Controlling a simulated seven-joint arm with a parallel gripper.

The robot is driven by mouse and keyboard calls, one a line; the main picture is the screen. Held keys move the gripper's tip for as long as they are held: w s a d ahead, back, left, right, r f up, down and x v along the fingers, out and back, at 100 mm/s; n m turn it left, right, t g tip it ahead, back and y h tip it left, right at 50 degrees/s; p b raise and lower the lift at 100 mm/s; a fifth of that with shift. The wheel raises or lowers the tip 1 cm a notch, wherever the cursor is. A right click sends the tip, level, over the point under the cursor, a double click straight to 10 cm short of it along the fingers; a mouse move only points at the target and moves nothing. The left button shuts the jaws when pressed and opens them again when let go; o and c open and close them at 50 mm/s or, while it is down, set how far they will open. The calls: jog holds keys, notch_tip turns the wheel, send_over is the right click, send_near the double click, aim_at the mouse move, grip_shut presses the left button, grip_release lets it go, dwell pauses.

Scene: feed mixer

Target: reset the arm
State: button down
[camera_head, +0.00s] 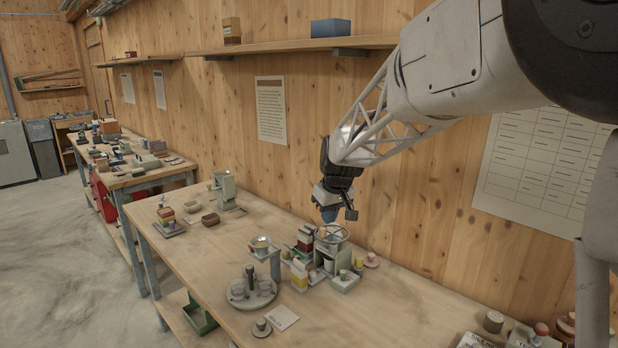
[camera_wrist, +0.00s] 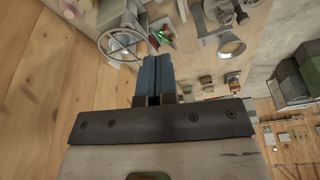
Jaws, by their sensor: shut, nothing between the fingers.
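My gripper (camera_head: 329,213) hangs at the end of my arm above the back of the near wooden workbench (camera_head: 215,265), near the plank wall. It is a little above the round metal ring (camera_head: 331,234) on top of a feed-mixer-like stand. In the wrist view the blue fingers (camera_wrist: 157,72) are together, with nothing held between them. The ring (camera_wrist: 122,42) shows just left of the fingertips there. I cannot tell the exact gap between the fingers and the ring.
A round tray with jars (camera_head: 262,297) and several small blocks and cups stand around the ring's stand. A shelf (camera_head: 290,46) runs along the wall above. Posters hang on the wall. A second bench (camera_head: 150,178) stands farther back.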

jog(key=s+d+r+m, duration=0.2)
jog(key=s+d, duration=0.2)
jog(key=s, duration=0.7)
jog(key=s+d+r+m, duration=0.15)
jog(key=s+d, duration=0.35)
jog(key=s, duration=0.6)
jog(key=s+d+f+m+h, duration=0.1)
jog(key=s+d+f, duration=0.1)
jog(key=s, duration=0.8)
jog(key=s+d+f+m, duration=0.1)
jog(key=s+d+f, duration=0.1)
jog(key=s, duration=0.9)
jog(key=shift+s+d+f+m+h, duration=0.2)
jog(key=shift+f+m+h, duration=0.2)
jog(key=shift+f, duration=0.15)
